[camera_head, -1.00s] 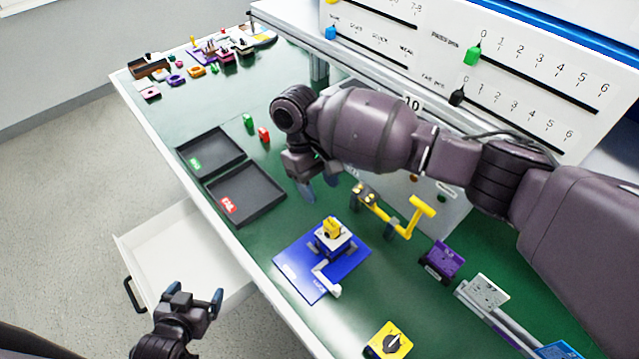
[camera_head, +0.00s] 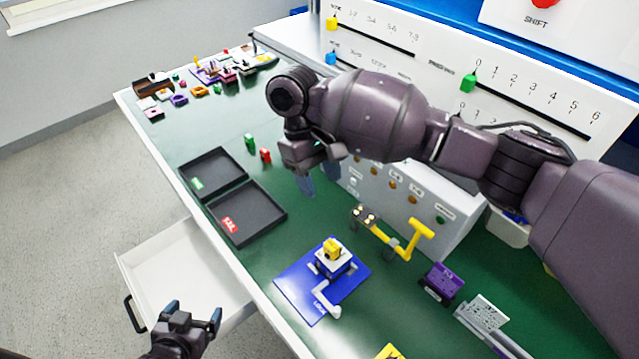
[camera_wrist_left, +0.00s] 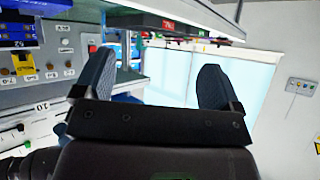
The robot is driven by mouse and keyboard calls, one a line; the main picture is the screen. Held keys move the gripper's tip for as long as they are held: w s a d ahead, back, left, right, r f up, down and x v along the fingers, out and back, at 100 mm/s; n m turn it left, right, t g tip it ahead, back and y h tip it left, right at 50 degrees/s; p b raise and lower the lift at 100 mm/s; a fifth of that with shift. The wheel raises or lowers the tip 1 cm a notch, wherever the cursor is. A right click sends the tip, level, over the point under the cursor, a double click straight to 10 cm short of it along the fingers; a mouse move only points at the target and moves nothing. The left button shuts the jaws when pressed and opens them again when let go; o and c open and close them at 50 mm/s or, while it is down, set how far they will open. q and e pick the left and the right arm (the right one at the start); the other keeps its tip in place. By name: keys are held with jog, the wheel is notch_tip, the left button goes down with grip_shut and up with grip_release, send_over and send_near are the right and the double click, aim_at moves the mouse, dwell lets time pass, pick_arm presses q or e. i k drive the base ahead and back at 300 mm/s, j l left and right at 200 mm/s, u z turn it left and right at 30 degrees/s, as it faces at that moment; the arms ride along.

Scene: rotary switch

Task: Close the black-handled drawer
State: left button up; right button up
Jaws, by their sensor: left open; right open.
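The white drawer (camera_head: 178,268) stands pulled out from the table's left side in the head view. Its black handle (camera_head: 133,314) is on the outer front face. My left gripper (camera_head: 194,318) is open and empty, at the drawer's near side and to the right of the handle, apart from the handle. In the left wrist view its two fingers (camera_wrist_left: 156,88) are spread wide. The handle cannot be made out in the left wrist view. My right gripper (camera_head: 321,180) is open and empty above the green table, far from the drawer.
The green tabletop (camera_head: 255,200) holds two black trays (camera_head: 248,213), a blue plate with a yellow-topped rotary switch (camera_head: 331,254), and a yellow-handled fixture (camera_head: 395,235). A slider panel (camera_head: 450,50) stands behind. Open floor (camera_head: 70,200) lies left of the drawer.

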aim_at(180, 262)
jog(key=k+j, duration=0.45)
jog(key=j, duration=0.25)
jog(key=k+j, duration=0.25)
jog(key=j, duration=0.1)
